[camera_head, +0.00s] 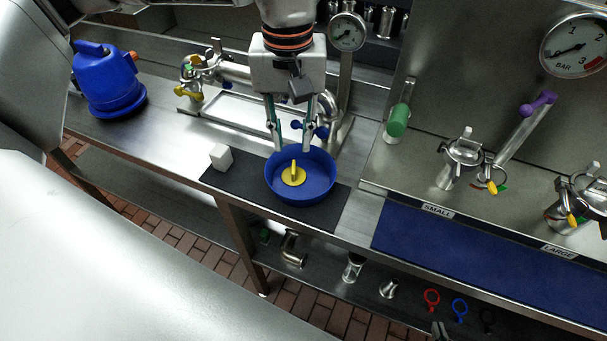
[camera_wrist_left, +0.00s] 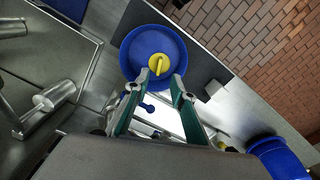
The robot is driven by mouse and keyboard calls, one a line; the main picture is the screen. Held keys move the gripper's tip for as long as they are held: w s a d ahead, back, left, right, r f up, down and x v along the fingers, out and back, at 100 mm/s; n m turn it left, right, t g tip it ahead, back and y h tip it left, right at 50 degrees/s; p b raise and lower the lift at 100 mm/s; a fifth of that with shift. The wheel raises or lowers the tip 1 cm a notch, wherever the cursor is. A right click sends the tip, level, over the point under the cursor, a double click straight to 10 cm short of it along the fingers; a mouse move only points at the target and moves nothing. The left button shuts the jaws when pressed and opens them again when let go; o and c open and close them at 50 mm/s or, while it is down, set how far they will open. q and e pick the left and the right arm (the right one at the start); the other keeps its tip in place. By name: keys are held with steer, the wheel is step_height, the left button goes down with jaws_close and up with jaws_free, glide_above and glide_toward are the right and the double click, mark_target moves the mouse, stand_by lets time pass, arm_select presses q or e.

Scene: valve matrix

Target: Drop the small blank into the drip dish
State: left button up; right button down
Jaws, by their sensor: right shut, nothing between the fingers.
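The small blank, a yellow disc with an upright tab (camera_head: 293,175), lies inside the blue drip dish (camera_head: 322,190), near its middle. The dish stands on a dark mat. In the left wrist view the blank (camera_wrist_left: 158,63) and the dish (camera_wrist_left: 132,44) show just beyond the fingertips. My left gripper (camera_head: 292,148) points down over the dish's back part, fingers apart and empty, above the blank. The left wrist view shows its fingers (camera_wrist_left: 159,88) spread. Only a dark tip of my right gripper (camera_head: 440,329) shows at the bottom edge; it is shut and empty.
A white cube (camera_head: 221,156) sits on the mat (camera_head: 235,178) left of the dish. A blue container (camera_head: 108,85) stands at the far left. Pipe fittings and a gauge stand (camera_head: 347,34) are behind the gripper. A blue mat (camera_head: 460,246) lies at right.

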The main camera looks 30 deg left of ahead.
arm_select(q)
step_height(320, 180, up, 12)
stand_by(0.5)
steer(key=shift+r, duration=0.15)
